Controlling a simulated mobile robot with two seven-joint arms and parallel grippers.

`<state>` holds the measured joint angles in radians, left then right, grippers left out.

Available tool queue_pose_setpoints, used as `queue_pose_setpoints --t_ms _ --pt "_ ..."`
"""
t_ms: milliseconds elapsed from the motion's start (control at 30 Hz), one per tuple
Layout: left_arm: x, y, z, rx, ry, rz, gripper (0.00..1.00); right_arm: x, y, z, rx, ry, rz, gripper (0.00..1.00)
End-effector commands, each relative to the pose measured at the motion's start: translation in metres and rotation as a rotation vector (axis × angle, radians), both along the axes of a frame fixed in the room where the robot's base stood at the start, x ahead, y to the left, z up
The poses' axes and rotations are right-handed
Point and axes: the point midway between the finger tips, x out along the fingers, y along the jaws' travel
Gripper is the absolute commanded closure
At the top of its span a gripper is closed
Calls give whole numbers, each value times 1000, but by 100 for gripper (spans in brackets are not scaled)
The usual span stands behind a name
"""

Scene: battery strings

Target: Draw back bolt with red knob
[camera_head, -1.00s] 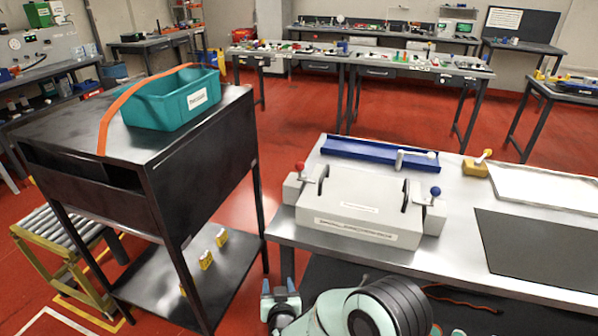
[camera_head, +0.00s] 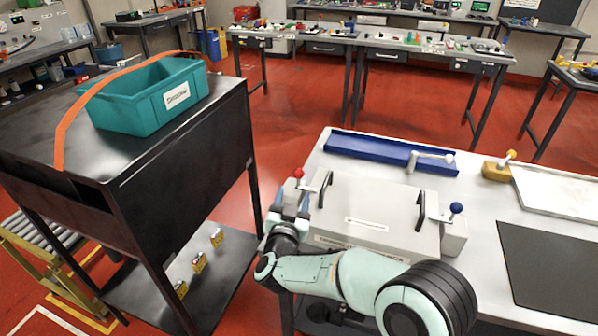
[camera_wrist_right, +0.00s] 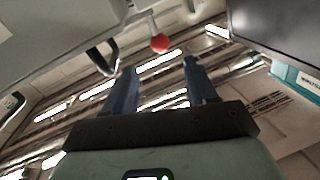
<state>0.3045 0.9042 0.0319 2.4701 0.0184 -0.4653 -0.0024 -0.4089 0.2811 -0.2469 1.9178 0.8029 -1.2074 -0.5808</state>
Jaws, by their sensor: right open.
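The red knob (camera_head: 298,173) stands at the left end of the pale grey box (camera_head: 375,205) on the metal table; it also shows in the right wrist view (camera_wrist_right: 160,42), above and between the fingers. The blue knob (camera_head: 456,208) is on the box's right side. My right gripper (camera_head: 291,204) is close to the box's left side, just below the red knob. In the right wrist view its two blue fingers (camera_wrist_right: 158,82) are apart with nothing between them. The gripper partly hides the bolt block under the red knob. My left gripper is not in view.
A blue tray (camera_head: 345,147) with a grey handle piece lies behind the box. A yellow block (camera_head: 495,171) and a dark mat (camera_head: 560,270) are to the right. A black stand with a teal bin (camera_head: 125,110) is to the left, across a narrow gap.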

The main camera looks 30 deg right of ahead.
Motion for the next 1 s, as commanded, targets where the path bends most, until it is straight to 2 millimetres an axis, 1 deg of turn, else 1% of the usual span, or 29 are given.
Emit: queue_pose_setpoints --t_ms 33,200,300,433,633,933,967,1000 --pt "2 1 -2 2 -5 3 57 9 -8 -1 -2 0 -4 43" --pt "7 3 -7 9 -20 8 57 39 -31 -1 -2 -1 -4 43" --pt "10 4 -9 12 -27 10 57 54 -43 -2 -3 0 -2 43" --pt "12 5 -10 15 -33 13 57 70 -55 -1 -3 0 -1 43" --pt "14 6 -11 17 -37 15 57 81 -64 -1 -1 1 -1 43" --pt "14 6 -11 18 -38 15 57 82 -65 0 -1 1 0 43" --pt "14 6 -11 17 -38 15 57 82 -65 0 -1 1 0 50" --pt "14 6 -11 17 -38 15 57 82 -65 0 -1 1 0 63"
